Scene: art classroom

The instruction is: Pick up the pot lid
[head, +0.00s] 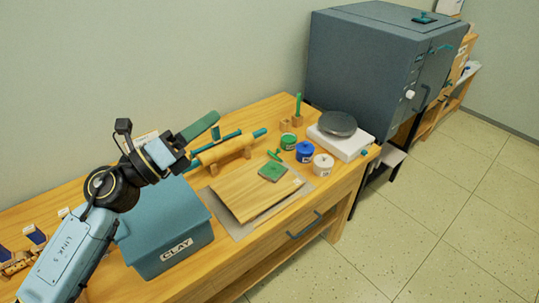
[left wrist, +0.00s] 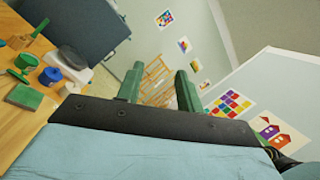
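I cannot make out a separate pot lid for certain. A green pot (head: 288,141), a blue pot (head: 304,152) and a white pot (head: 323,165) stand close together on the wooden table. They also show at the left of the left wrist view, with the blue pot (left wrist: 50,76) in the middle. My left gripper (head: 205,128) is in the air above the table, near the rolling pin and the clay bin, apart from the pots. In the left wrist view its green fingers (left wrist: 157,85) are spread with nothing between them. My right gripper is not in view.
The blue clay bin (head: 170,245) stands at the table's front left. A board (head: 245,188), a green square block (head: 273,171) and a rolling pin (head: 222,152) lie in the middle. A dark disc (head: 338,122) sits on a white base (head: 342,145) near a grey kiln (head: 360,60).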

